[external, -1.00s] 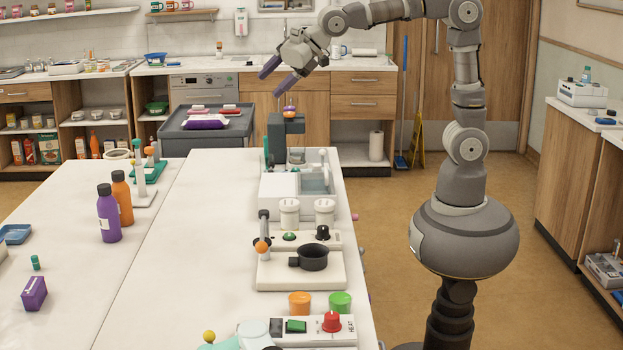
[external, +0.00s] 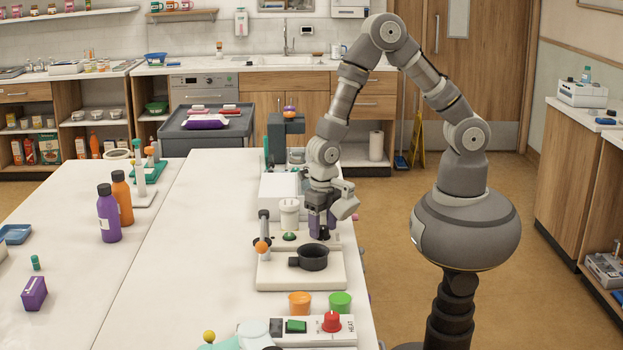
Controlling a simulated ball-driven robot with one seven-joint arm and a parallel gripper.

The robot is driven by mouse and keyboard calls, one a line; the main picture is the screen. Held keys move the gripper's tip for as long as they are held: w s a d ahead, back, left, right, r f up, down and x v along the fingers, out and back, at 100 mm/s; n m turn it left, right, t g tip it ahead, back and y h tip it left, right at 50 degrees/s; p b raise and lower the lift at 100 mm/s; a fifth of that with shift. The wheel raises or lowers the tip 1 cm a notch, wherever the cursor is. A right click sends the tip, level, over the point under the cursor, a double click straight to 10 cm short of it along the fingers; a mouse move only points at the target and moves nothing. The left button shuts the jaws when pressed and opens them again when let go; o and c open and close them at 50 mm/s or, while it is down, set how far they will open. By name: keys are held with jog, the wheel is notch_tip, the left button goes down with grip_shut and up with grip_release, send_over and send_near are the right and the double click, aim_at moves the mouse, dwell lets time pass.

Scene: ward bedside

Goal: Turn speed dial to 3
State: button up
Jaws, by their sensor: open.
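A black dial (external: 323,235) sits at the back right of a pale bench unit (external: 340,272) that also carries a black pan. No label or number on the dial can be read, so I cannot tell its setting or confirm that it is the speed dial. My gripper (external: 322,224) points down over the dial, its purple fingers open. One finger shows on each side of the dial's top; I cannot tell whether they touch it. My gripper partly covers the dial.
A green button (external: 289,237) and a white jar (external: 289,213) stand left of the dial. The black pan (external: 313,257) is in front. A red knob (external: 332,322) marked HEAT is on a nearer unit, behind it orange (external: 300,303) and green (external: 340,302) cups.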

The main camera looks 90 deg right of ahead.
jog(key=c, duration=1)
jog(key=shift+c, duration=0.2)
